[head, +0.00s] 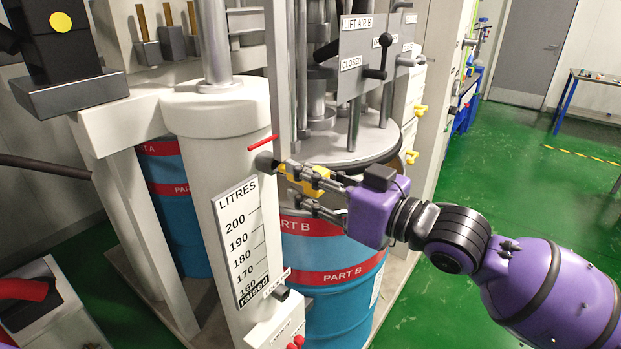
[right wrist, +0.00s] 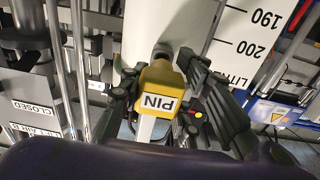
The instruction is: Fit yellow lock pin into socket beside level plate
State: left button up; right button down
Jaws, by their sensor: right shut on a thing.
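The yellow lock pin (head: 312,190) is in the jaws of my right gripper (head: 294,181), beside the white column. In the right wrist view, the pin's yellow block (right wrist: 161,88), labelled PIN, lies between the fingers. The dark round socket (head: 265,162) sticks out of the column, just above and to the right of the level plate (head: 239,243). In the right wrist view, the socket (right wrist: 162,50) lines up closely with the pin's far end. The pin's nose is hidden, so I cannot tell how deep it sits. My left gripper is not in view.
A red rod (head: 262,142) sticks out just above the socket. A blue and red drum (head: 340,277) marked PART B stands below my right gripper. A LIFT AIR B panel (head: 362,55) with black levers stands behind it. Green floor (head: 460,190) is open at right.

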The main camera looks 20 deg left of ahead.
jog(key=shift+x, duration=1.85)
jog(key=c, duration=1.2)
grip_release()
jog(key=v, duration=1.2)
